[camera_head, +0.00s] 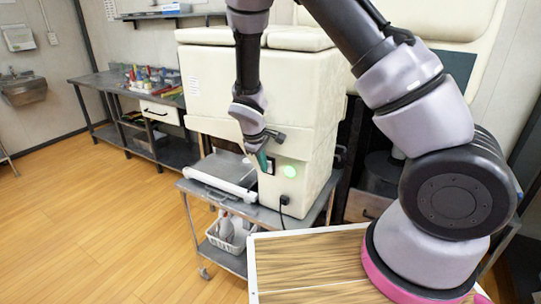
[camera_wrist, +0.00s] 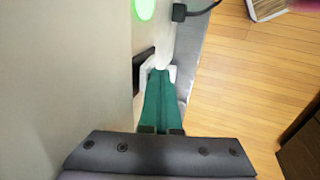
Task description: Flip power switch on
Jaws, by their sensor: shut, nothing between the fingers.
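The cream machine (camera_head: 310,110) stands on a grey metal cart. A small dark switch (camera_head: 271,165) is on its front face; in the wrist view a dark piece (camera_wrist: 143,70), which looks like the switch, stands out from the panel beside my fingers. A round green light (camera_head: 290,171) glows just right of the switch, and it also shows in the wrist view (camera_wrist: 144,8). My gripper (camera_head: 263,168) has green fingers shut together and empty (camera_wrist: 160,73), with the tips at the switch. Whether they touch it, and the switch's position, I cannot tell.
A black plug with a cable (camera_head: 285,200) sits below the light. A metal tray with a white bar (camera_head: 220,175) lies on the cart (camera_head: 262,213) left of the machine. A white basket (camera_head: 228,236) is on the lower shelf. Wooden floor is clear at the left.

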